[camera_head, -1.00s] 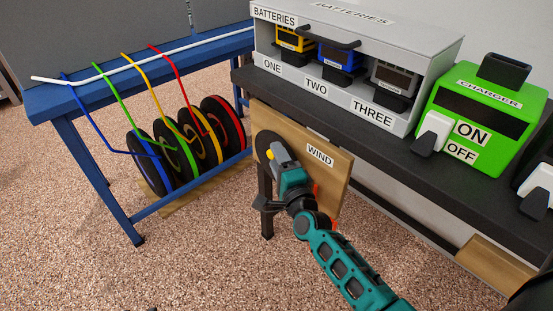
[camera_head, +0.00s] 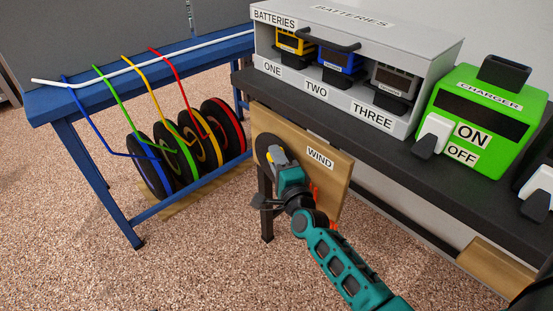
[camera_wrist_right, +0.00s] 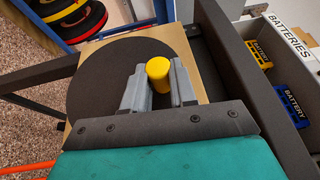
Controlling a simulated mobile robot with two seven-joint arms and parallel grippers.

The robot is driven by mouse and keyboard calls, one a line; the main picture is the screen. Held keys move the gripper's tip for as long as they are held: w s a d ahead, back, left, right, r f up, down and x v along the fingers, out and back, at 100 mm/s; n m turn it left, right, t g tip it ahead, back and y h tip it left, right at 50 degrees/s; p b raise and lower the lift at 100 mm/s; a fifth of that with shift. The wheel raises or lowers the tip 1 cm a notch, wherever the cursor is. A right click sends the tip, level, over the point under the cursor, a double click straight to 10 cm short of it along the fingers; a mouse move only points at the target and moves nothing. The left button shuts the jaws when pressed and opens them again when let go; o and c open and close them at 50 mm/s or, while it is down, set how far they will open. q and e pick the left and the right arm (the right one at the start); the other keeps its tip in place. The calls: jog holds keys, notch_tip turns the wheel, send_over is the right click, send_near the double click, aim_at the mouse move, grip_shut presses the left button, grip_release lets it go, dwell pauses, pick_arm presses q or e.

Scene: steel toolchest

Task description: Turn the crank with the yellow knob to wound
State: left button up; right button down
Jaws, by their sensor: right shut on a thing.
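The crank is a dark round disc (camera_head: 265,140) on the front of a wooden board (camera_head: 330,180) labelled WIND. The disc fills much of the middle of the right wrist view (camera_wrist_right: 95,85). Its yellow knob (camera_wrist_right: 158,72) stands up from the disc near its right side. In the head view the fingers mostly hide the knob. My left gripper is not in view.
The board hangs under the edge of a dark bench (camera_head: 400,150) bearing a battery box (camera_head: 320,90) and a green charger (camera_head: 475,115). A blue rack (camera_head: 100,190) with several coloured reels stands left. Dark bench legs (camera_head: 266,205) are close to my right gripper.

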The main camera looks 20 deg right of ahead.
dwell(0.3)
pick_arm(q)
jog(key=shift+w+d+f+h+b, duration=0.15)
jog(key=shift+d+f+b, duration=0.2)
jog(key=shift+b, duration=0.55)
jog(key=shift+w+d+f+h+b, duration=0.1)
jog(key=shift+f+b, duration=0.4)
jog(key=shift+b, duration=0.45)
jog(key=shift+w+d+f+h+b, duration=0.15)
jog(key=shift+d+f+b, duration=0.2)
jog(key=shift+b, duration=0.55)
pick_arm(e)
jog(key=shift+s+d+f+m+t+h, duration=0.15)
jog(key=shift+s+f+m+t+h, duration=0.25)
jog(key=shift+f+m+t, duration=0.45)
jog(key=shift+s+d+f+m+t+h, duration=0.2)
jog(key=shift+s+m+t+h, duration=0.3)
jog(key=shift+t, duration=0.7)
jog(key=shift+s+d+f+m+t+h, duration=0.1)
jog(key=shift+s+f+m+t+h, duration=0.25)
jog(key=shift+f+m+t, duration=0.55)
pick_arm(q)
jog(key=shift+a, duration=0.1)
pick_arm(e)
jog(key=shift+r+t, duration=0.25)
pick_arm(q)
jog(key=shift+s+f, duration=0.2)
pick_arm(e)
jog(key=c, duration=0.9)
grip_release()
